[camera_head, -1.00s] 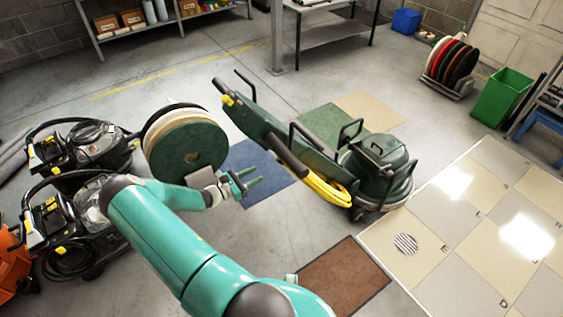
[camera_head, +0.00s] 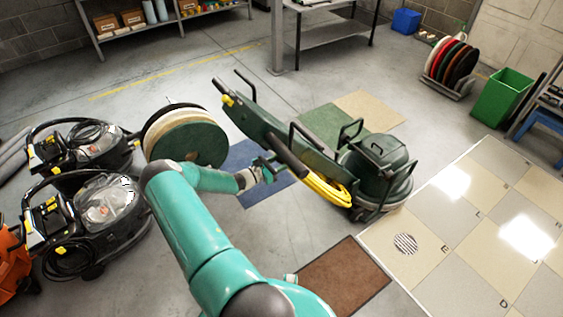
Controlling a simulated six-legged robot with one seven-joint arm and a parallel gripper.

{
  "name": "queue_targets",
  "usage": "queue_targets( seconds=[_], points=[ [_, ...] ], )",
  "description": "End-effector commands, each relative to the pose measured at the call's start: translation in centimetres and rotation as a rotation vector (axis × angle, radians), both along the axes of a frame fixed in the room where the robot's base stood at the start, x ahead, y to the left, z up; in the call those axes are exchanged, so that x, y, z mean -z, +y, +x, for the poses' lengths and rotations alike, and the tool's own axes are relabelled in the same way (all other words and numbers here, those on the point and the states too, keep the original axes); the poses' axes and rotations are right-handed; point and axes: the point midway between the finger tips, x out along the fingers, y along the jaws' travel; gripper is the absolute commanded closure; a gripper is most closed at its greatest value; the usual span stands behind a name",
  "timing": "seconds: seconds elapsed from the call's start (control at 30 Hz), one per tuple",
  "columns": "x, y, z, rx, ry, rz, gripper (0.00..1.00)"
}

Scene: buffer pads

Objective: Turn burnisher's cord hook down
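The burnisher (camera_head: 375,172) is a dark green floor machine with a long handle column (camera_head: 262,122) that slants up to the left. A yellow cord (camera_head: 328,190) hangs in a loop low on the column's near side. I cannot make out the cord hook clearly; it is too small or hidden. My gripper (camera_head: 272,170) is at the left of the column, close to its dark lower bar. The fingers are small and partly against the dark machine, so I cannot tell whether they touch it or how far apart they are.
A stack of round pads (camera_head: 190,140) stands behind my arm. Two black vacuum machines (camera_head: 95,215) are at left. A brown mat (camera_head: 343,277) and a blue mat (camera_head: 247,158) lie on the floor. Shiny tiles (camera_head: 470,215) cover the right. Grey floor is clear between.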

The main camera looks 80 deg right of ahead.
Motion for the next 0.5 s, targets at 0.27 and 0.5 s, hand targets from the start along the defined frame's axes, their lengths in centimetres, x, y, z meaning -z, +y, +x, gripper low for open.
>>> queue_targets(
  seconds=[0.27,0.5],
  points=[
    [0.0,0.03,0.03,0.0,0.0,0.0,0.89],
    [-0.01,0.06,0.02,-0.003,-0.002,-0.001,1.0]
  ],
)
